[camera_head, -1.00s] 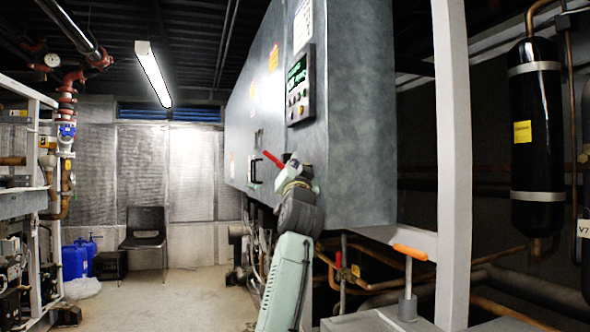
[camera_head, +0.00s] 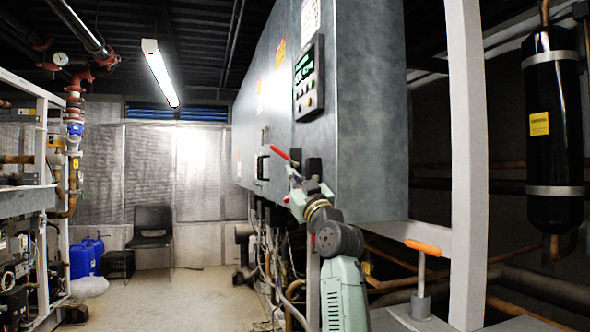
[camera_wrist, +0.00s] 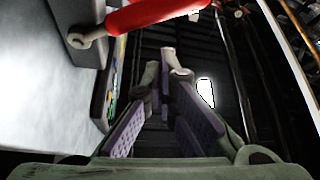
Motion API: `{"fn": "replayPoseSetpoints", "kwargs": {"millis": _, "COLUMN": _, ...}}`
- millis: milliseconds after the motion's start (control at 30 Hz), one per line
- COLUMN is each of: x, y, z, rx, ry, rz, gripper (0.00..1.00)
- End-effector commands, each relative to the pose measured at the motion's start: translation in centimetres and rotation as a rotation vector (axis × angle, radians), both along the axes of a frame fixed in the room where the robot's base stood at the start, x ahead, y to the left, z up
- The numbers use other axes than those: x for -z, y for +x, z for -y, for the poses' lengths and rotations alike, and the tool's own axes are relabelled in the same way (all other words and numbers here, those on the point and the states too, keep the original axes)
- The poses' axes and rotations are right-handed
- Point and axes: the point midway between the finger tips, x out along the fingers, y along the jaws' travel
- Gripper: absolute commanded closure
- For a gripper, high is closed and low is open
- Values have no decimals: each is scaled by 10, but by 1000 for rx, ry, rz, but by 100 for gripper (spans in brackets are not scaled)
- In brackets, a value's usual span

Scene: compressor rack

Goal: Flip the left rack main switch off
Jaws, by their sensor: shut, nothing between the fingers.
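A red switch lever (camera_head: 281,154) sticks out from the face of the large grey cabinet (camera_head: 372,130), tilted with its free end up and to the left. It also shows close up at the top of the wrist view (camera_wrist: 155,12), with its metal pivot end at the left. My gripper (camera_head: 293,173) is just below the lever, close to the cabinet face. In the wrist view my fingers (camera_wrist: 165,70) are shut and empty, and the lever lies beyond them toward the top. Whether they touch it I cannot tell.
A control panel (camera_head: 308,82) sits on the cabinet above the lever. A black door handle (camera_head: 262,167) is to its left. A white post (camera_head: 465,160) and an orange-handled valve (camera_head: 422,248) stand at right. The aisle floor (camera_head: 175,293) is clear.

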Motion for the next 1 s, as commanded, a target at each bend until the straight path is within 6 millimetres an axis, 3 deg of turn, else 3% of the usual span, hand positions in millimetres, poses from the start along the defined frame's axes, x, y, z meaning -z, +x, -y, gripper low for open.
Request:
{"fn": "replayPoseSetpoints", "kwargs": {"millis": 200, "x": 12, "y": 0, "z": 1, "rx": 0, "ry": -173, "rz": 56, "gripper": 100}}
{"fn": "replayPoseSetpoints", "kwargs": {"millis": 1000, "x": 28, "y": 0, "z": 3, "rx": -1, "ry": -162, "rz": 56, "gripper": 100}}
